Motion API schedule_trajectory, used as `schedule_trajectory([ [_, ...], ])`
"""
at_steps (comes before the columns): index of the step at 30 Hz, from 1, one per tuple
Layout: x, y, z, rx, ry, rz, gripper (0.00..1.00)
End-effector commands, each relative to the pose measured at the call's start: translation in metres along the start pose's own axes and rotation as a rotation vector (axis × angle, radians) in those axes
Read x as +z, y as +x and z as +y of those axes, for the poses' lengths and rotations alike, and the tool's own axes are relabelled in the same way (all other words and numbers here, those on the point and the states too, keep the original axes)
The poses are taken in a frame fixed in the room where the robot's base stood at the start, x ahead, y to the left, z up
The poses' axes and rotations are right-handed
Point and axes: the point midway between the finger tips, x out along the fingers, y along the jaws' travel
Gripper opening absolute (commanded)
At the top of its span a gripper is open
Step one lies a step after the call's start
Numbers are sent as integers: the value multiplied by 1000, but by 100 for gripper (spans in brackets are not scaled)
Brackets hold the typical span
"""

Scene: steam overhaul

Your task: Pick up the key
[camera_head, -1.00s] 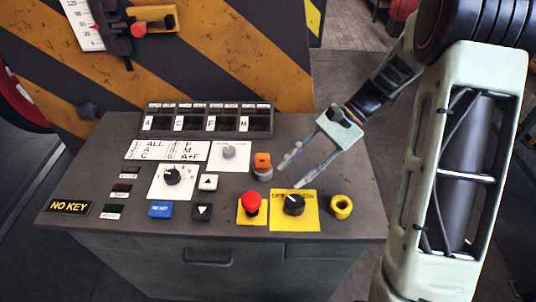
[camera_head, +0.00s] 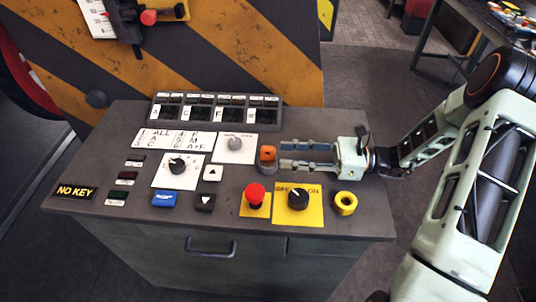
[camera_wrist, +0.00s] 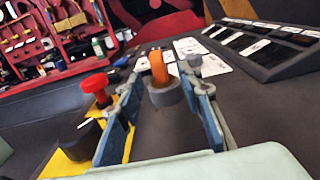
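The key appears to be the orange piece (camera_head: 267,153) that stands upright in a grey round collar (camera_head: 266,167) on the console top. In the wrist view the orange key (camera_wrist: 159,67) stands ahead, roughly between my two fingertips, with its grey collar (camera_wrist: 165,95) below it. My gripper (camera_head: 284,156) is open, low over the console, and reaches in from the right with its fingers pointing left at the key. The fingertips are close to the key; I cannot tell whether they touch it. Nothing is held between the fingers.
A red mushroom button (camera_head: 255,194), a black rotary switch (camera_head: 298,199) on a yellow plate and a yellow ring (camera_head: 346,203) lie in front of my gripper. A white-plated dial (camera_head: 235,148) is left of the key. A raised label rack (camera_head: 217,113) runs along the back.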

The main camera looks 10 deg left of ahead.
Motion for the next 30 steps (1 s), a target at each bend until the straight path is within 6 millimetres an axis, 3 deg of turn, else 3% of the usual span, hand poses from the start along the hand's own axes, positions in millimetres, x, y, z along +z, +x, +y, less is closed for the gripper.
schedule_trajectory([
  [15,5,58,2,2,1,3,33],
  [22,4,60,2,-1,0,2,33],
  [30,4,60,2,0,-1,3,4],
])
